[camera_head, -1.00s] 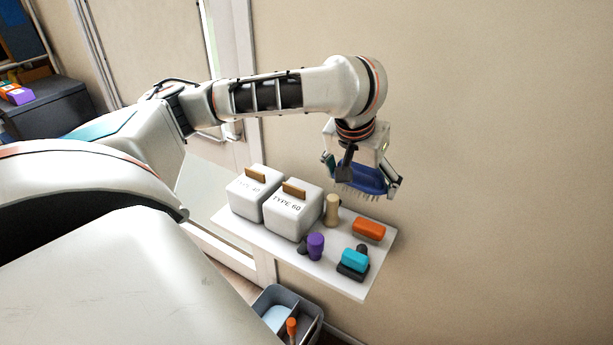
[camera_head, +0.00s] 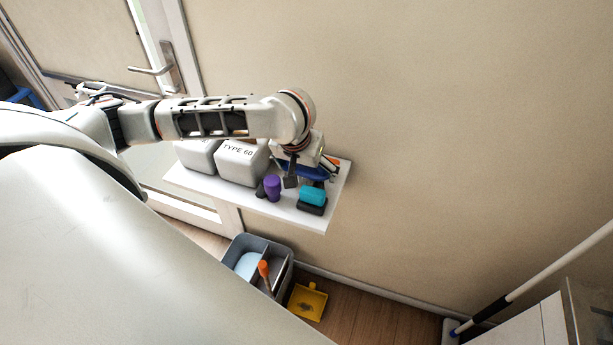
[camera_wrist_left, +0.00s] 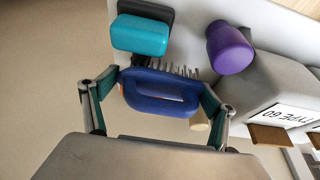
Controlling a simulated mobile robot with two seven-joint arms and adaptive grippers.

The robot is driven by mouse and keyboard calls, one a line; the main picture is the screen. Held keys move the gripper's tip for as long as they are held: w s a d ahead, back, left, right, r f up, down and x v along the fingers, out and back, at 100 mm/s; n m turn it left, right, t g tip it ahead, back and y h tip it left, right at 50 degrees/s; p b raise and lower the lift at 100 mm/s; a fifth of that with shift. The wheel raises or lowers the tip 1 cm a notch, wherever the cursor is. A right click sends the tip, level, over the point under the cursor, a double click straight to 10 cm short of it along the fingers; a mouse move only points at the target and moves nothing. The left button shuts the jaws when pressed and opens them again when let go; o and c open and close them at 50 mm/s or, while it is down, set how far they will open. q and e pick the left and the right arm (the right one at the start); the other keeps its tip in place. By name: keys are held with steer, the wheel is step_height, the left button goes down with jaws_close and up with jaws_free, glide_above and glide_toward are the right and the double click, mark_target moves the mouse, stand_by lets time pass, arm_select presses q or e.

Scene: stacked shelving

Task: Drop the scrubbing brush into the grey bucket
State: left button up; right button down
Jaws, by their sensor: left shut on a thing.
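The scrubbing brush (camera_head: 316,173) has a blue handle and pale bristles. My left gripper (camera_head: 311,170) is shut on it over the right part of the white shelf, partly hiding it in the head view. In the left wrist view the brush (camera_wrist_left: 160,94) sits between the two fingers, bristles towards the shelf items. I cannot tell its exact height above the shelf. The grey bucket (camera_head: 281,262) stands on the floor below the shelf, with a divider, light blue in its left compartment and an orange-tipped handle in the right one. My right gripper is out of view.
The shelf (camera_head: 230,193) carries white TYPE containers (camera_head: 240,165), a purple bottle (camera_head: 272,187) and a turquoise-and-black brush (camera_head: 312,197). A yellow dustpan (camera_head: 307,302) lies right of the bucket. A mop pole (camera_head: 545,270) leans at far right.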

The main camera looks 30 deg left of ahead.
mark_target(306, 177)
arm_select(q)
steer(key=shift+f, duration=1.5)
steer(key=shift+f, duration=0.1)
steer(key=o, duration=1.1)
